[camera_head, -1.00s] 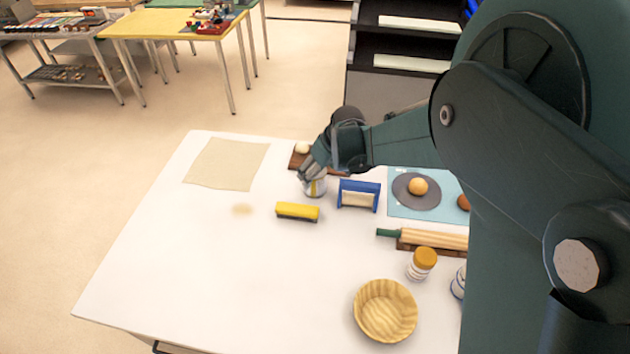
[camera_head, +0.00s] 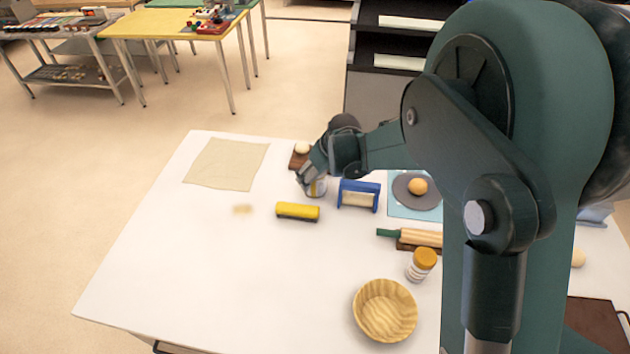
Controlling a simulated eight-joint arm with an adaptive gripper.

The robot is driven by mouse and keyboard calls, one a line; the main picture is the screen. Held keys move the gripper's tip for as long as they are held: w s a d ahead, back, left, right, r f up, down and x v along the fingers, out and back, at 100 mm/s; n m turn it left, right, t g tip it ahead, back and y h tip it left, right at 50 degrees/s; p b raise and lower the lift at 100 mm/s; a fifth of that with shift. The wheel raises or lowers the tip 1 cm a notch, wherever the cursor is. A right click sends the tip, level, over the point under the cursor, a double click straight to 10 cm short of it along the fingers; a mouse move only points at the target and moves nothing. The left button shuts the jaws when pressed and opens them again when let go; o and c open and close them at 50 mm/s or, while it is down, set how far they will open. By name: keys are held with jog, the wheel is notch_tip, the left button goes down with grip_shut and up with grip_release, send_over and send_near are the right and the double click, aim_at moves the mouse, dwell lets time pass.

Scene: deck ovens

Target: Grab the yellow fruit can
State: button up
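A small can with a yellow band (camera_head: 317,188) stands on the white table, mostly hidden behind my gripper; I take it for the yellow fruit can. My gripper (camera_head: 305,183) is at the can's left side and upper part, tilted down to the left. The fingers overlap the can in this view. I cannot tell whether they touch it or how far apart they are.
A yellow-topped brush (camera_head: 298,211) and a blue-framed roller (camera_head: 358,195) stand close to the can. A brown board with a pale ball (camera_head: 302,148) is behind. A wooden bowl (camera_head: 385,311), orange-lidded jar (camera_head: 422,264) and rolling pin (camera_head: 418,236) lie nearer. The table's left is mostly clear.

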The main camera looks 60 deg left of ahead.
jog(key=shift+x, duration=1.65)
jog(key=shift+w, duration=0.1)
jog(key=c, duration=1.4)
